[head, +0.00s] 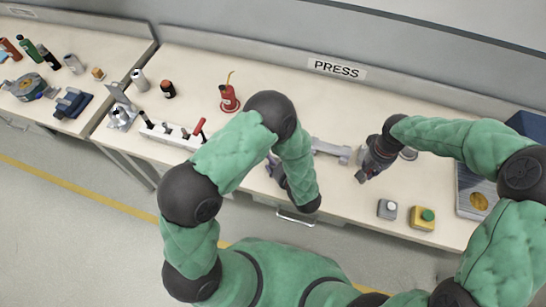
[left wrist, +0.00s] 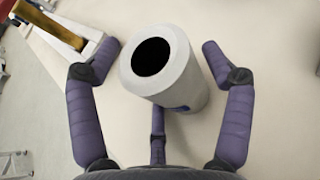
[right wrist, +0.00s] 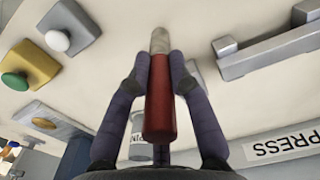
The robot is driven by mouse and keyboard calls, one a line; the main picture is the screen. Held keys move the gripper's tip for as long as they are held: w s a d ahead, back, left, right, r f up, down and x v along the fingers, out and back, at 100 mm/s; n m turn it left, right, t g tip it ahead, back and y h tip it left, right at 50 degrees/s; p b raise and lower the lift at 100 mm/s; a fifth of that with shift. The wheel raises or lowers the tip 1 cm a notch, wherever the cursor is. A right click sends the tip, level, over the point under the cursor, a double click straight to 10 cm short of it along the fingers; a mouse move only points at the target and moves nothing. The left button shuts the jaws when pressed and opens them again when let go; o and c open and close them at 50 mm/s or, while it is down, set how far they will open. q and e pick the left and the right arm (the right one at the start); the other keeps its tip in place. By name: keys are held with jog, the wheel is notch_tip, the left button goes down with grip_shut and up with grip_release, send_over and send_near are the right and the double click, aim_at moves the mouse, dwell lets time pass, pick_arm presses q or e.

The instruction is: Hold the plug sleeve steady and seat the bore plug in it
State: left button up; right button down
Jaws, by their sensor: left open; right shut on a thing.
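The plug sleeve is a grey cylinder (left wrist: 185,75) with a dark round bore at its near end in the left wrist view. My left gripper (left wrist: 160,49) is open, with fingers apart on both sides of the sleeve; I see gaps between them. In the head view my left arm hides the sleeve, and my left gripper (head: 275,168) shows partly beside the arm. The bore plug (right wrist: 160,105) has a red body and a pale tip. My right gripper (right wrist: 160,60) is shut on it. In the head view my right gripper (head: 368,170) is over the bench, right of the left one.
A grey bracket-like bar (head: 330,150) lies on the bench between the grippers. A grey button box (head: 387,208) and a yellow box with a green button (head: 423,218) stand at the front right. A red oil can (head: 229,100) and a lever rack (head: 170,135) are left.

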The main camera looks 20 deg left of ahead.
pick_arm(q)
jog(key=c, duration=1)
jog(key=shift+o, duration=0.2)
pick_arm(e)
jog(key=shift+w+a+r, duration=0.2)
jog(key=shift+a+r, duration=0.05)
jog(key=shift+a, duration=0.1)
jog(key=a+r+n, duration=0.1)
jog(key=a+r, duration=0.4)
jog(key=a, duration=0.5)
jog(key=a+r, duration=0.6)
jog(key=a, duration=0.4)
jog(key=a+r+n, duration=0.1)
jog(key=a+r, duration=0.4)
jog(key=a, duration=0.5)
notch_tip(320, 180, down, 10)
jog(key=shift+s+r, duration=0.15)
jog(key=shift+s, duration=0.05)
